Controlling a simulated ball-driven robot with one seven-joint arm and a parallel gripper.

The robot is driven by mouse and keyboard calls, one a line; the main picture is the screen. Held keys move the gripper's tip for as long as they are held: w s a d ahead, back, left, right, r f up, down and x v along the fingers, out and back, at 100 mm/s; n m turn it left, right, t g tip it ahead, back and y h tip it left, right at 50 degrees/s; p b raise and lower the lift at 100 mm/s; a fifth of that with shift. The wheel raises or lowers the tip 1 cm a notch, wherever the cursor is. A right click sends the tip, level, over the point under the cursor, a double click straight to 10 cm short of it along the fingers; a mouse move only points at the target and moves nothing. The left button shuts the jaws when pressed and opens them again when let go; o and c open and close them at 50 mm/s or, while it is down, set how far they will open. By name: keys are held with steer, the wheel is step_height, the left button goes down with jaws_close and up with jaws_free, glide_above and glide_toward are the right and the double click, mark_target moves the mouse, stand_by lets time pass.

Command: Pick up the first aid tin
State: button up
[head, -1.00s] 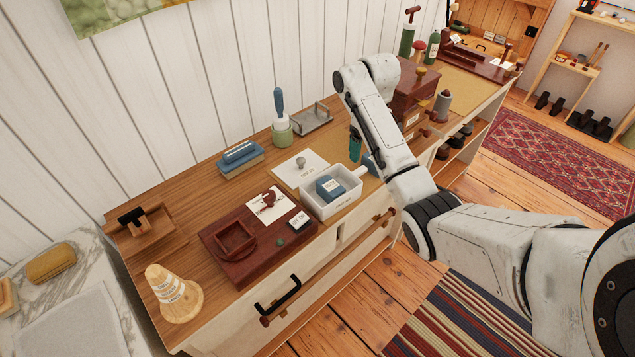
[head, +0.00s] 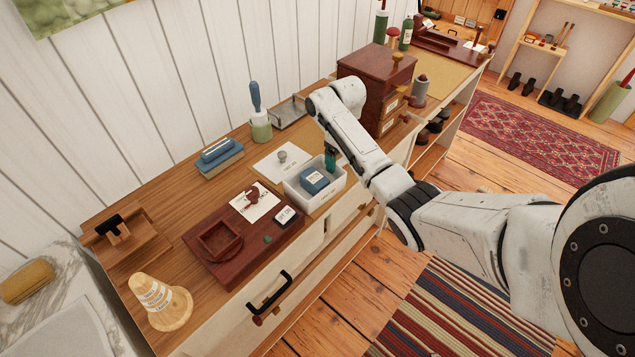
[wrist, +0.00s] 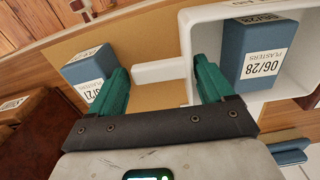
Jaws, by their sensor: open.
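The first aid tin (head: 328,195) is a white open box on the wooden counter. A blue plasters box (head: 314,181) lies inside it; the wrist view shows that box (wrist: 266,55) in the tin (wrist: 202,30). A white bar handle (wrist: 160,72) sticks out of the tin's side. My gripper (wrist: 159,66) is open, with one teal finger on each end of the handle's length, the right one close to the tin's wall. Contact cannot be told. In the head view my gripper (head: 330,157) is just behind the tin, partly hidden by my arm.
A second plasters box (wrist: 88,70) sits by the left finger. A dark red wooden tray (head: 225,262) with a stamp stands left of the tin. A paper sheet (head: 268,168) lies behind it. A tall dark red cabinet (head: 375,70) stands to the right.

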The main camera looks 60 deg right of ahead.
steer(key=shift+f, duration=0.55)
steer(key=shift+r, duration=0.1)
steer(key=c, duration=1.1)
